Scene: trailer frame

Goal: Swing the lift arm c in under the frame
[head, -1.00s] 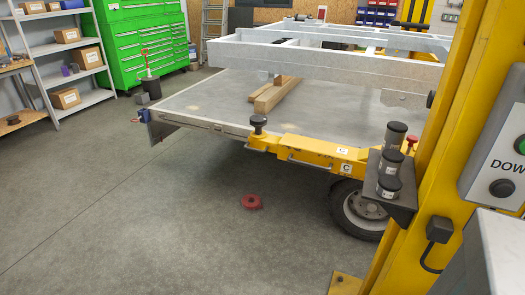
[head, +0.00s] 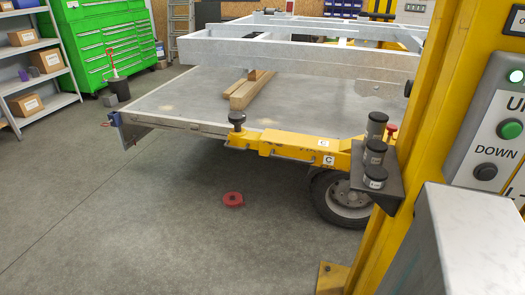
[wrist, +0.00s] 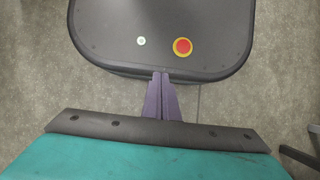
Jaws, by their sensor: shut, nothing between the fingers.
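The yellow lift arm c (head: 300,148), marked with C labels, reaches left from the yellow lift post (head: 397,170) in the head view. It lies along the near edge of the grey trailer bed (head: 190,95). A dark round pad (head: 237,120) stands at its free end, close to the bed's edge; whether any part is under the bed is hard to tell. My gripper (wrist: 161,78) shows only in the wrist view. Its purple fingers are together and empty, above my own dark base. It is away from the lift arm.
A trailer wheel (head: 342,199) is behind the arm's post end. A control box (head: 495,150) with UP and DOWN buttons is at the right. The floor at the left front is clear.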

